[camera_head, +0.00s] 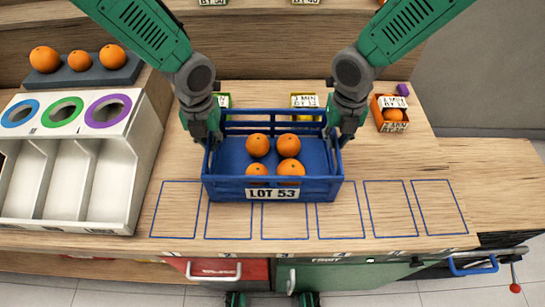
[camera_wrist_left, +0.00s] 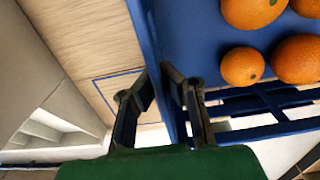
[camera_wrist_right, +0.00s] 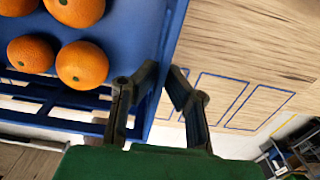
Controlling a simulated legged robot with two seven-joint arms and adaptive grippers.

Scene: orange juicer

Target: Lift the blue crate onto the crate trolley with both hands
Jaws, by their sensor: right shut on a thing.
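The blue crate (camera_head: 225,190), labelled LOT 53, holds several oranges and appears to rest level on the wooden counter, its front edge over the tops of some blue outlines. My left gripper (camera_head: 212,140) is at its left side wall; in the left wrist view its fingers (camera_wrist_left: 158,72) lie on either side of the wall, pinching it. My right gripper (camera_head: 336,138) is shut on the right side wall, which shows between its fingers in the right wrist view (camera_wrist_right: 163,70). I cannot identify the crate trolley in any view.
A white sorting bin (camera_head: 75,180) with coloured rings stands at left, near a dark tray (camera_head: 95,75) of oranges. A small orange box (camera_head: 390,115) sits right of the crate. A blue handle (camera_head: 472,268) is at lower right.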

